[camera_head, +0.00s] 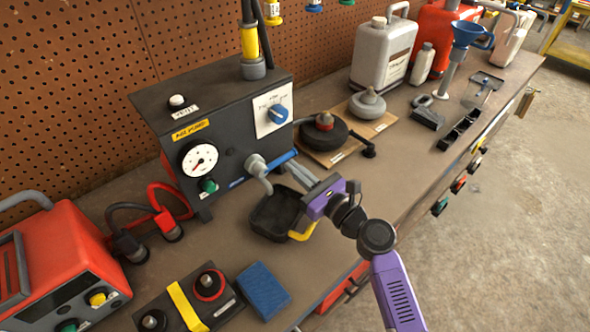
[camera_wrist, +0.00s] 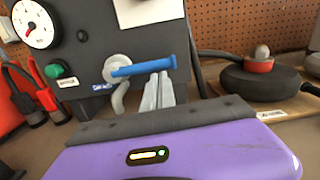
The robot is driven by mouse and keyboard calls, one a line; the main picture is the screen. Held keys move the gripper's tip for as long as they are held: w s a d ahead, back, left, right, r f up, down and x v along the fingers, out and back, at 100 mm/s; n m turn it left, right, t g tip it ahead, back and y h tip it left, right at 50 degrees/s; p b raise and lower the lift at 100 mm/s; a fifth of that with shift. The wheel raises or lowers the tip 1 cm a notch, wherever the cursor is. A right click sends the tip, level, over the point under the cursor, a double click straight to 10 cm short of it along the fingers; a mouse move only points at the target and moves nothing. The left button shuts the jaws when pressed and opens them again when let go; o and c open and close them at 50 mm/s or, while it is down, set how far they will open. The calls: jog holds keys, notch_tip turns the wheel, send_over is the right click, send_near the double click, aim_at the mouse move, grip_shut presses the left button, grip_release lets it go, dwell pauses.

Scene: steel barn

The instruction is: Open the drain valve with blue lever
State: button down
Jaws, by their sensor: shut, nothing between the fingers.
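The blue lever (camera_wrist: 143,68) of the drain valve sticks out to the right from a grey hub (camera_wrist: 117,69) on the front of the dark machine. It lies nearly level in the wrist view. In the head view the lever (camera_head: 281,160) is partly behind my gripper. A bent grey spout (camera_wrist: 121,97) hangs below the hub. My gripper (camera_wrist: 158,88) is shut and empty, its fingers just below the lever's right part; I cannot tell whether they touch it. The gripper also shows in the head view (camera_head: 297,172). A black drip tray (camera_head: 268,217) sits under the spout.
A blue knob (camera_head: 277,113) and a gauge (camera_head: 199,159) are on the machine's front. A black round part with a red collar (camera_head: 324,131) stands right of it. A blue sponge (camera_head: 262,290) and a red charger (camera_head: 60,262) are nearer on the bench.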

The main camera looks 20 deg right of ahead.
jog(key=shift+r, duration=0.15)
jog(key=r+n, duration=0.1)
jog(key=n, duration=0.2)
jog(key=r+n, duration=0.2)
jog(key=n, duration=0.1)
jog(key=r+n, duration=0.2)
jog(key=n, duration=0.1)
jog(key=shift+a+r+p, duration=0.2)
jog(key=shift+a+p, duration=0.05)
jog(key=shift+p, duration=0.05)
jog(key=shift+s+a+r+n+g+y, duration=0.2)
jog(key=shift+a+r+n, duration=0.5)
jog(key=shift+n, duration=0.85)
jog(key=shift+s+a+r+n+g, duration=0.1)
jog(key=shift+s+a+r+n, duration=0.5)
jog(key=shift+n, duration=1)
jog(key=shift+a+r+n+g+y, duration=0.1)
jog(key=shift+a+r+n, duration=0.35)
jog(key=shift+a+n, duration=0.8)
jog(key=shift+d+n, duration=0.25)
jog(key=shift+n, duration=0.15)
